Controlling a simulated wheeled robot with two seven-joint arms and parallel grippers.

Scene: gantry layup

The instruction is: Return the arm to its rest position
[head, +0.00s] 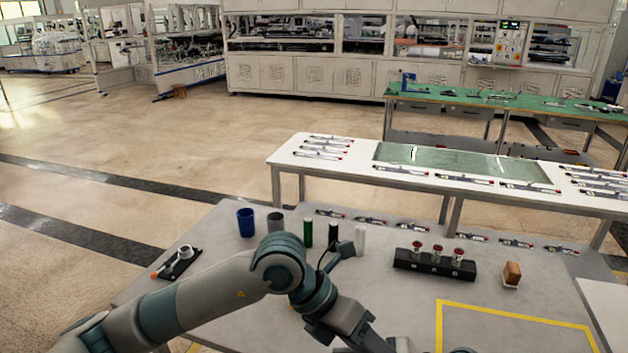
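My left arm (215,290) comes in from the lower left and reaches across the front of the grey table (220,325). It bends at a grey and teal joint (278,262) and then slopes down to the right. Its dark far end (345,318) runs to the bottom edge of the head view. The fingers cannot be made out there, so I cannot tell whether the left gripper is open or shut, or whether it holds anything. My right arm and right gripper are not in view.
Behind the arm stand a blue cup (245,222), a grey cup (275,222) and a green cylinder (307,232). A black rack (435,265) with red-topped pieces and a brown block (512,273) are to the right. Yellow tape (515,315) outlines a clear area at front right.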

